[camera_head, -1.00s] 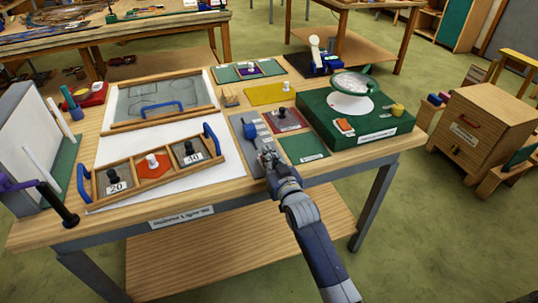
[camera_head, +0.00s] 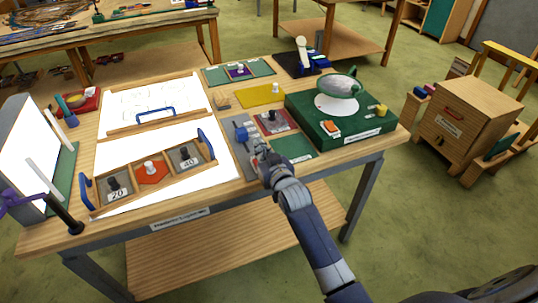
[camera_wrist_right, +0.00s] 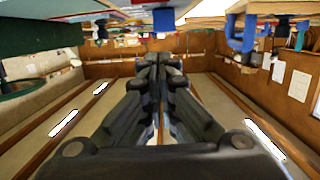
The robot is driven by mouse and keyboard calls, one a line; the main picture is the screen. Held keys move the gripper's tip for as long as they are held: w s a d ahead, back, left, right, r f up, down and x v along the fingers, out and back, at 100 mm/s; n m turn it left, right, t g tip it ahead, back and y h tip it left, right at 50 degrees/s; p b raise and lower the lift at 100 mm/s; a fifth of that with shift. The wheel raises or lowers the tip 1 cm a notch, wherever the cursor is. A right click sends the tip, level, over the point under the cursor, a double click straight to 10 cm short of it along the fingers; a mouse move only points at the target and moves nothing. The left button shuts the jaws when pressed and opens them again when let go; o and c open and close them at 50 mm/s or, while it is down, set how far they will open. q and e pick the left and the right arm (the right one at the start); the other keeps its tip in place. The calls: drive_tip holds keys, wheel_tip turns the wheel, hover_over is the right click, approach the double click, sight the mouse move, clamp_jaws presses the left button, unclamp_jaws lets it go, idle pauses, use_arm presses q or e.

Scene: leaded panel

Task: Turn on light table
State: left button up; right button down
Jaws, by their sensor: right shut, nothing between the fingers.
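The light table (camera_head: 108,208) is a bright white surface set in the wooden workbench, with a wooden-framed tray lying across it. Behind it, the drawing panel (camera_head: 190,92) with a blue handle also glows white. A grey control plate (camera_head: 250,172) with a blue knob (camera_head: 241,133) is to the right of the white surface. My right gripper (camera_head: 259,150) is over this plate, just in front of the blue knob. Whether it touches the plate is unclear. In the right wrist view its fingers (camera_wrist_right: 160,65) are together and empty. My left gripper is out of view.
The framed tray (camera_head: 136,196) holds weights marked 20 and 40 and a red block. A green box (camera_head: 370,135) with a dish stands at right. A white upright panel (camera_head: 22,150) stands at left. A wooden cabinet (camera_head: 460,120) is beyond the bench's right side.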

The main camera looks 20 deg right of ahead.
drive_tip(key=s+r+b, duration=0.1)
drive_tip(key=s+r, duration=0.2)
drive_tip(key=s, duration=0.4)
drive_tip(key=shift+s+d, duration=0.2)
drive_tip(key=shift+s, duration=0.05)
drive_tip(key=shift+r, duration=0.15)
drive_tip(key=s+a+f+g, duration=0.1)
drive_tip(key=s+f+g, duration=0.15)
drive_tip(key=f, duration=0.95)
drive_tip(key=s+f+g, duration=0.2)
drive_tip(key=s+f, duration=0.1)
drive_tip(key=f, duration=0.9)
drive_tip(key=s+f+n+g+b, duration=0.1)
drive_tip(key=s+f+g, duration=0.1)
drive_tip(key=s+f, duration=0.45)
drive_tip(key=s+f+g, duration=0.1)
drive_tip(key=s+f, duration=0.3)
drive_tip(key=f, duration=0.5)
drive_tip(key=s+d+f+g, duration=0.1)
drive_tip(key=s+f+g, duration=0.1)
drive_tip(key=s+f, duration=0.4)
drive_tip(key=s+d+f+g, duration=0.1)
drive_tip(key=s+f+g, duration=0.2)
drive_tip(key=s, duration=1.4)
drive_tip(key=s+d+f+n+g, duration=0.1)
drive_tip(key=s+d+f+g, duration=0.1)
drive_tip(key=s+f, duration=0.7)
drive_tip(key=s, duration=0.3)
drive_tip(key=shift+f+h+b, duration=0.3)
